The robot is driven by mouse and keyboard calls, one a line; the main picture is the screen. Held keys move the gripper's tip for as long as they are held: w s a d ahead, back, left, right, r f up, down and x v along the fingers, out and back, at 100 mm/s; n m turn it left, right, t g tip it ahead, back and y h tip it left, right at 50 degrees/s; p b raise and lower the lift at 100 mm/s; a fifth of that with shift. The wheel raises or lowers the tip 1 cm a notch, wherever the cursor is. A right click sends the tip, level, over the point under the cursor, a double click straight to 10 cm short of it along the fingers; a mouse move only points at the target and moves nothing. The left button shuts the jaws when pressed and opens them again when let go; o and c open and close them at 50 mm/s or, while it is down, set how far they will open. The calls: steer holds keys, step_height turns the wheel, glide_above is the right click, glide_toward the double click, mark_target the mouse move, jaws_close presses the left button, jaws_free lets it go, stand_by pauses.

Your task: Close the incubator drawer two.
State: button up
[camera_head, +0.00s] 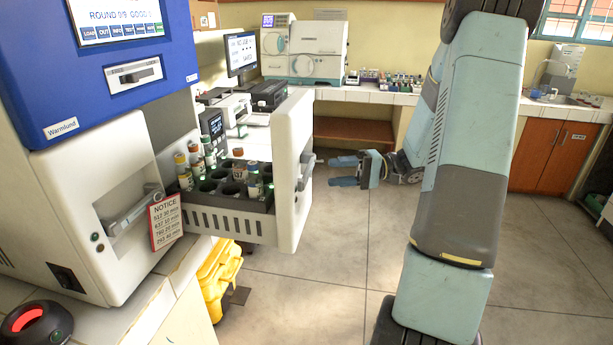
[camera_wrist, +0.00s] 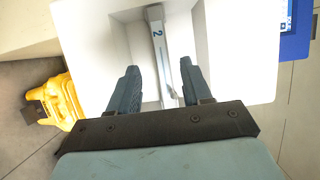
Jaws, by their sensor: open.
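Drawer two (camera_head: 292,190) is pulled out of the incubator (camera_head: 80,190). Its white front panel faces right, and its dark rack holds several capped tubes. A grey handle (camera_head: 307,168) sits on the front; in the wrist view the handle (camera_wrist: 157,40) bears a "2" in a recess of the white front (camera_wrist: 90,45). My gripper (camera_head: 333,171) is just right of the handle, pointing at it, fingers apart. In the wrist view, my gripper (camera_wrist: 159,68) has one finger on each side of the handle's line, with nothing seen held. Whether the fingertips touch the front cannot be told.
A yellow bin (camera_head: 217,275) stands on the floor below the open drawer. A bench with instruments (camera_head: 318,45) lines the back. Floor right of the drawer is clear.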

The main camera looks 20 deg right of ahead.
mark_target(309, 175)
steer(key=a, duration=0.5)
steer(key=w+a, duration=0.1)
steer(key=a, duration=0.2)
steer(key=shift+a, duration=0.35)
steer(key=shift+c, duration=0.5)
jaws_close()
